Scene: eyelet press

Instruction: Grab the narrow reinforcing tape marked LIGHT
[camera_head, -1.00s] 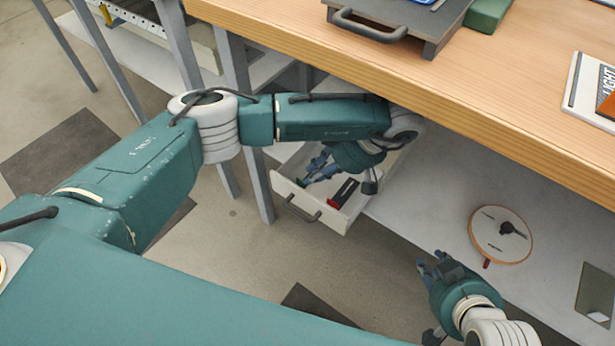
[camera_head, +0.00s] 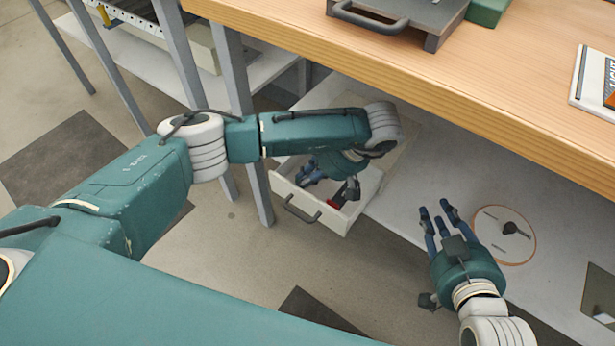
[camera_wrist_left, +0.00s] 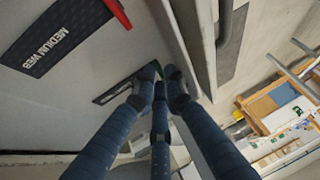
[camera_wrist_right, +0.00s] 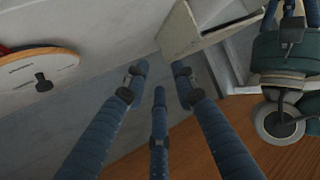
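My left gripper (camera_head: 313,174) is down inside the open white drawer (camera_head: 322,219). In the left wrist view, a narrow dark strip (camera_wrist_left: 113,94) with small pale lettering, too small to read, lies at its fingertips (camera_wrist_left: 160,78), partly hidden behind them. The fingertips are close together; whether they pinch the strip is not clear. A wider dark strip marked MEDIUM WEB (camera_wrist_left: 62,38) lies apart from the fingers, with a red piece (camera_wrist_left: 118,12) at its edge. My right gripper (camera_head: 440,212) is open and empty above the pale shelf; it also shows in the right wrist view (camera_wrist_right: 158,80).
A round wooden-rimmed disc (camera_head: 504,236) with a dark knob lies on the shelf beside my right gripper. The wooden tabletop (camera_head: 480,95) overhangs the drawer. On it are a grey handled tray (camera_head: 400,18) and a board with LIGHT lettering (camera_head: 590,85). Grey legs stand left of the drawer.

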